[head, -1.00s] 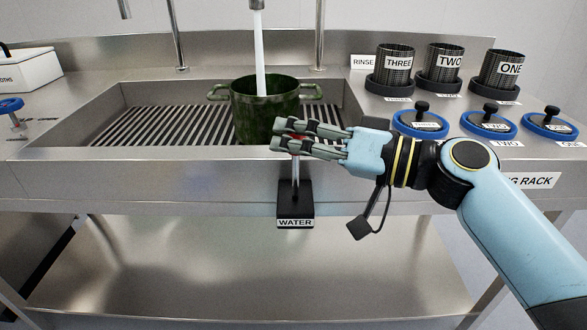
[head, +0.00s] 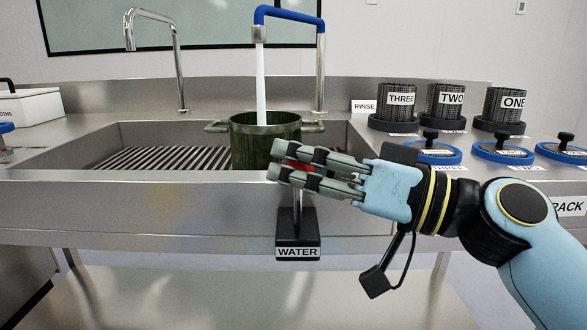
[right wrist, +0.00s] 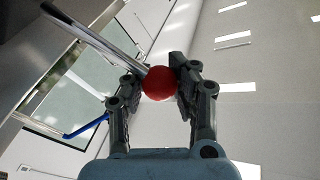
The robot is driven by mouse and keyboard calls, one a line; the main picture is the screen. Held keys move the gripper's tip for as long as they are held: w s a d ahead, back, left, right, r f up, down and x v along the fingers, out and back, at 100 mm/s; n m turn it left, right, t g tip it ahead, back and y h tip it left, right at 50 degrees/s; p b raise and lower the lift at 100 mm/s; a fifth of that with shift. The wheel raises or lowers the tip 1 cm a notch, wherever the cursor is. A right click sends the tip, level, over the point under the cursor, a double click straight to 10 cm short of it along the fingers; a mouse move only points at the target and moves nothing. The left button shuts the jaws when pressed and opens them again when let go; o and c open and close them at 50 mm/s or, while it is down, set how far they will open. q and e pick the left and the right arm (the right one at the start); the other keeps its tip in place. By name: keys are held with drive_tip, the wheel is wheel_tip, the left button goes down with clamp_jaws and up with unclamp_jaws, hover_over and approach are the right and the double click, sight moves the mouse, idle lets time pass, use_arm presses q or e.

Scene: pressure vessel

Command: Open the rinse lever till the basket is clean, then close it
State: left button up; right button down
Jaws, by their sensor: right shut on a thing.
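The rinse lever has a red ball knob (head: 299,166) on a metal stem (head: 297,201) above a black base (head: 298,236) labelled WATER, at the sink's front. My right gripper (head: 281,163) is shut on the red knob. In the right wrist view the knob (right wrist: 160,84) sits between the two fingers, with the stem rising to the upper left. A stream of water (head: 261,85) runs from the blue-topped tap (head: 288,13) into a green two-handled pot (head: 250,148) in the sink. The pot's inside is hidden. My left gripper is not in view.
Three dark mesh baskets labelled THREE (head: 397,105), TWO (head: 446,104) and ONE (head: 505,107) stand at the back right. Blue-rimmed lids (head: 433,153) lie before them. A second tap (head: 153,45) stands left. A white box (head: 30,107) is at far left.

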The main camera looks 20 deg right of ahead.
drive_tip(key=shift+s+f, duration=0.1)
drive_tip(key=shift+f, duration=0.5)
drive_tip(key=c, duration=1.5)
unclamp_jaws()
drive_tip(key=o, duration=0.5)
drive_tip(key=shift+s+d+r, duration=0.1)
drive_tip(key=shift+s+d, duration=0.05)
drive_tip(key=shift+d, duration=0.15)
drive_tip(key=shift+c, duration=0.2)
drive_tip(key=shift+o, duration=0.4)
drive_tip(key=shift+a+r, duration=0.15)
drive_tip(key=shift+r, duration=0.05)
drive_tip(key=r+v, duration=0.1)
drive_tip(key=v, duration=0.6)
drive_tip(key=shift+s+d+f, duration=0.15)
drive_tip(key=shift+d+f, duration=0.1)
drive_tip(key=shift+f, duration=0.25)
drive_tip(key=shift+r, duration=0.1)
